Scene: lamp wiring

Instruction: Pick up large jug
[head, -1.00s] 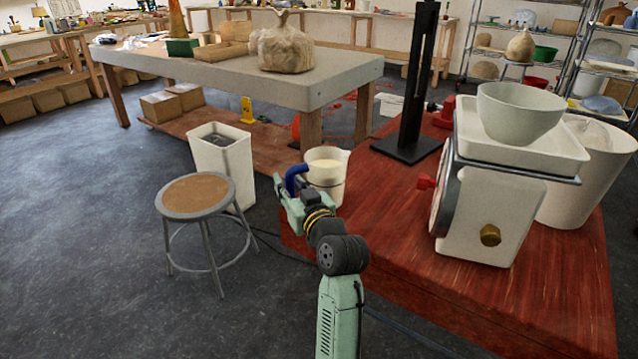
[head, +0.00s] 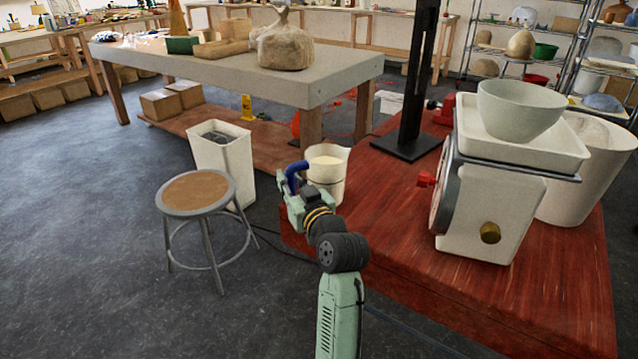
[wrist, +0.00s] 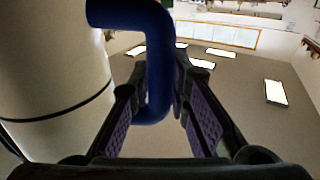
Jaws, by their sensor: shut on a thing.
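The large jug (head: 328,172) is a whitish vessel with pale contents and a blue handle (head: 294,174). It is at the left corner of the red table, its base partly hidden behind my arm. My gripper (head: 288,190) is at the handle on the jug's left side. In the wrist view the blue handle (wrist: 158,70) passes between the two fingers of my gripper (wrist: 160,110), with the jug's pale wall (wrist: 50,80) at the left. The gripper is shut on the handle, though the finger contact is hard to make out.
The red wooden table (head: 400,240) carries a white scale (head: 490,200) with a pale bowl (head: 520,108) and a black stand (head: 408,145). A white bin (head: 225,165) and a round stool (head: 196,192) stand on the floor at left. A long workbench (head: 240,75) is behind.

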